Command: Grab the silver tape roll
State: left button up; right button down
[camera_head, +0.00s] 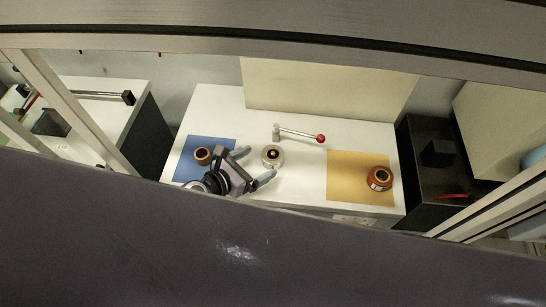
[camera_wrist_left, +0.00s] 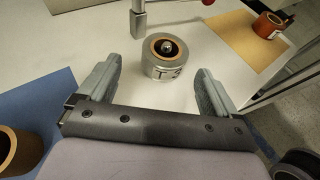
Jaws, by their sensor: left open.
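The silver tape roll (camera_head: 272,157) stands on the white table between the blue and yellow mats in the head view. It has a brown core and its label faces me in the left wrist view (camera_wrist_left: 164,62). My left gripper (camera_head: 259,167) is open and empty, just left of and in front of the roll. In the left wrist view its two fingers (camera_wrist_left: 158,88) point toward the roll, which sits a little beyond and between the tips, apart from them. My right gripper does not show.
A lever with a red knob (camera_head: 300,134) stands behind the roll. A brown roll (camera_head: 203,155) sits on the blue mat (camera_head: 226,144). An orange-brown roll (camera_head: 379,178) sits on the yellow mat (camera_head: 346,168). A cream panel (camera_head: 325,92) rises at the back.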

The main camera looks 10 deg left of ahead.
aim_at(265, 161)
pick_arm(q)
jog(key=x, duration=0.2)
jog(key=b+x, duration=0.1)
jog(key=x, duration=0.1)
jog(key=shift+d+f, duration=0.15)
jog(key=shift+d, duration=0.25)
jog(key=shift+c, duration=0.3)
jog(key=c, duration=1.2)
